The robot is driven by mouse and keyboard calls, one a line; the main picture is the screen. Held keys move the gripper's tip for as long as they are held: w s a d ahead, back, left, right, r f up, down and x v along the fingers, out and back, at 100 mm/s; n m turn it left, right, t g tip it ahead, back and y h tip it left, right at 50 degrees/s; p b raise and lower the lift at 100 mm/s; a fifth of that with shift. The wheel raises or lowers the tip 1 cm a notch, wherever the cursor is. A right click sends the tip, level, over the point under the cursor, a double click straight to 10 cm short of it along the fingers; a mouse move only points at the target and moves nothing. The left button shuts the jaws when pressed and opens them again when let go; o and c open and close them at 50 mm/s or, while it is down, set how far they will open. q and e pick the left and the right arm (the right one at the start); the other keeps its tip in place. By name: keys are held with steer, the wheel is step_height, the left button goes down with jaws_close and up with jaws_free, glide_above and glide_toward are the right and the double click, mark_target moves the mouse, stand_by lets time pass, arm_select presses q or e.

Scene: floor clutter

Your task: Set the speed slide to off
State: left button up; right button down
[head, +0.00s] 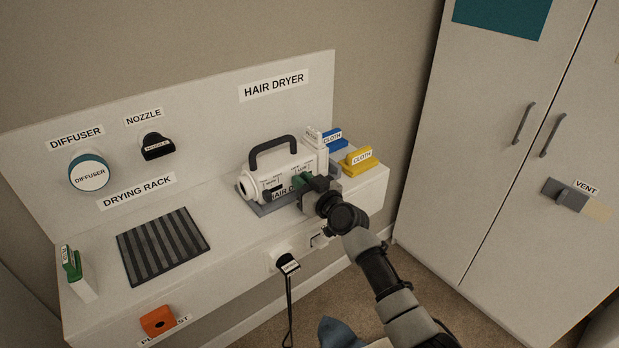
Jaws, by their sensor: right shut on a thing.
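The white hair dryer (249,186) with a dark carrying handle (272,143) sits on a grey base on the bench, below the HAIR DRYER sign. Its front has small slide controls with labels too small to read surely. A dark slide knob (274,193) shows at the left of this face. My left gripper is out of view.
A yellow CLOTH block (355,162) and a blue one (334,139) stand right of the dryer. A striped drying rack (162,246) lies to the left. A black plug with a cord (287,264) is on the bench front. Cabinet doors (505,120) stand at right.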

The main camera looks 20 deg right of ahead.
steer(key=shift+a, duration=0.2)
steer(key=c, duration=1.1)
jaws_free()
steer(key=shift+s, duration=0.1)
steer(key=v, duration=1)
steer(key=shift+s+d, duration=0.15)
steer(key=shift+s, duration=0.2)
